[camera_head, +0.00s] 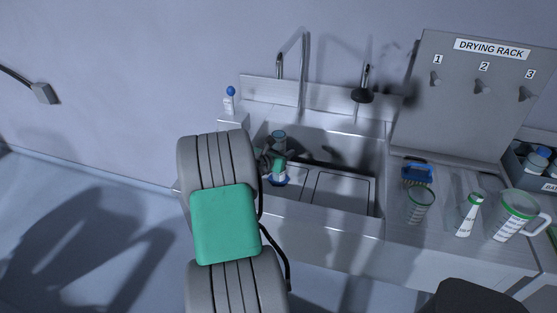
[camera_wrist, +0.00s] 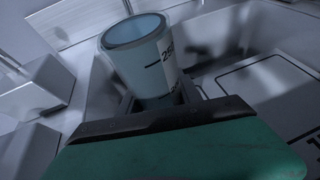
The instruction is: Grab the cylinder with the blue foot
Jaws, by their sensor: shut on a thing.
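A graduated cylinder with a blue rim (camera_wrist: 134,32) stands up between the fingers of my gripper (camera_wrist: 155,98) in the wrist view. Its scale marks show on its side, and its lower part is hidden behind my gripper. My gripper is shut on the cylinder. I cannot tell whether the foot touches the sink floor.
The sink (camera_head: 340,150) has a tap (camera_head: 303,70) behind it. A white bottle with a blue top (camera_head: 229,104) stands at the back left. A drying rack (camera_head: 465,100) stands behind.

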